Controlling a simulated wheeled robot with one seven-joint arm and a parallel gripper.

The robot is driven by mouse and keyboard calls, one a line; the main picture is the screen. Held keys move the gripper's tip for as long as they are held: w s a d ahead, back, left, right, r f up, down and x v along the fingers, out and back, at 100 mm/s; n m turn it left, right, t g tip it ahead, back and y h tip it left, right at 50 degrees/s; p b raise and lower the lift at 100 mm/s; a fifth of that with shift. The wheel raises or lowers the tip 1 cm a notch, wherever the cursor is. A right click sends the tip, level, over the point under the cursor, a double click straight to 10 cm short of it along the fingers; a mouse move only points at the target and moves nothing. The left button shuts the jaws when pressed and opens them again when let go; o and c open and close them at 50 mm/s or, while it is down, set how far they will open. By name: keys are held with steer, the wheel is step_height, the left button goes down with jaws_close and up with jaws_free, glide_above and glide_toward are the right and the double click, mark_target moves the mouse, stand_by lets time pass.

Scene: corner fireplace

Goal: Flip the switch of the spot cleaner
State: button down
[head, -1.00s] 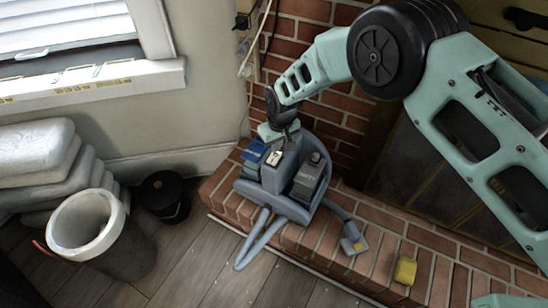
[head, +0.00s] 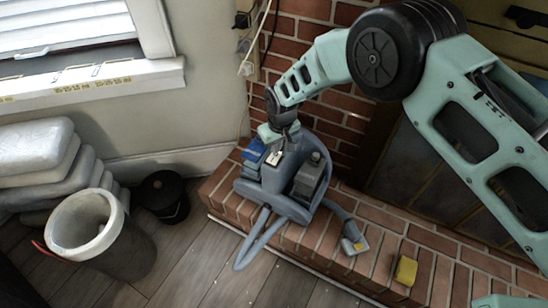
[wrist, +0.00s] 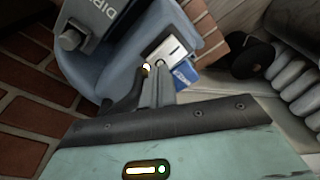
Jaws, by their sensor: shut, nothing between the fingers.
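The spot cleaner (head: 262,190), a blue-grey machine with a hose, stands on the brick hearth. In the wrist view its blue-grey body (wrist: 85,72) fills the upper left, with a dark tank marked with letters beside it. A white plate with a dark mark, seemingly the switch (wrist: 172,48), shows just past my fingertips. My gripper (head: 277,150) is over the top of the cleaner. In the wrist view my gripper (wrist: 153,68) is shut and empty, its tips close to the white plate's near edge. I cannot tell whether they touch it.
The brick wall (head: 300,40) rises close behind the cleaner. A yellow block (head: 405,271) lies on the hearth (head: 385,245) to the right. A bucket (head: 90,235), a black canister (head: 163,197) and stacked bags (head: 40,155) stand at left. Cables hang by the wall corner.

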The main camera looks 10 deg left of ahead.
steer(key=shift+f+b, duration=0.3)
steer(key=shift+f, duration=0.25)
steer(key=shift+r+p, duration=2.05)
steer(key=shift+r, duration=1.45)
